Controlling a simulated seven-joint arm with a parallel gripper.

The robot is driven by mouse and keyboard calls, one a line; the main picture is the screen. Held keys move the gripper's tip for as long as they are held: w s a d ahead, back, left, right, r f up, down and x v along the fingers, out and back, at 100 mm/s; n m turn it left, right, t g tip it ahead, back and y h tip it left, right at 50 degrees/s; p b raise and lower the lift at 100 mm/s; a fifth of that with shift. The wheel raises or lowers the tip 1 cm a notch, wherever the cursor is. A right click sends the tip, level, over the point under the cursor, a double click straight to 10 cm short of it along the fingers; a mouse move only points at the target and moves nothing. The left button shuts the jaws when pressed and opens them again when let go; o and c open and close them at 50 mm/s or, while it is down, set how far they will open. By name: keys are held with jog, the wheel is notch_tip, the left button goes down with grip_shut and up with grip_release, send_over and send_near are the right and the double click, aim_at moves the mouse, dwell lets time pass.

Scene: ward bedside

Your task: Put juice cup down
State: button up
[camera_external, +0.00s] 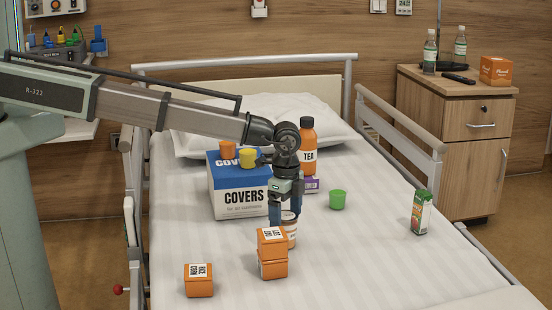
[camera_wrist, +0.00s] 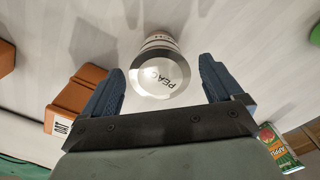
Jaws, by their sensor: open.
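In the external view the cup (camera_external: 290,231) stands on the bed, partly hidden by my gripper and the stacked orange boxes. My gripper (camera_external: 285,216) points down over it and is open. In the wrist view the cup lies between the spread blue fingers (camera_wrist: 160,76), with a gap on each side. A juice carton (camera_external: 421,212), green and white, stands apart on the right of the bed; its apple label (camera_wrist: 275,146) shows in the wrist view.
Two stacked orange boxes (camera_external: 272,254) stand in front of the cup; another orange box (camera_external: 198,281) is front left.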

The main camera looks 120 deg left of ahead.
notch_tip(320, 180, up, 9)
jog(key=shift+r, duration=0.15)
dwell(0.6)
jog(key=s+d+f, duration=0.1)
jog(key=d+f, duration=0.1)
jog(key=d, duration=1.1)
jog(key=s+d+f, duration=0.1)
jog(key=d+f, duration=0.1)
jog(key=d, duration=1)
jog(key=s+d+f, duration=0.1)
jog(key=s+d, duration=0.5)
jog(key=d, duration=0.5)
jog(key=s+d, duration=0.6)
jog(key=d, duration=0.6)
jog(key=s+f+g, duration=0.3)
jog(key=s+f, duration=0.7)
jog(key=s, duration=0.4)
jog(key=s+f+g, duration=0.3)
jog(key=s+f, duration=0.7)
jog(key=s, duration=0.5)
jog(key=shift+a+f+g, duration=0.2)
jog(key=shift+f+g, duration=0.1)
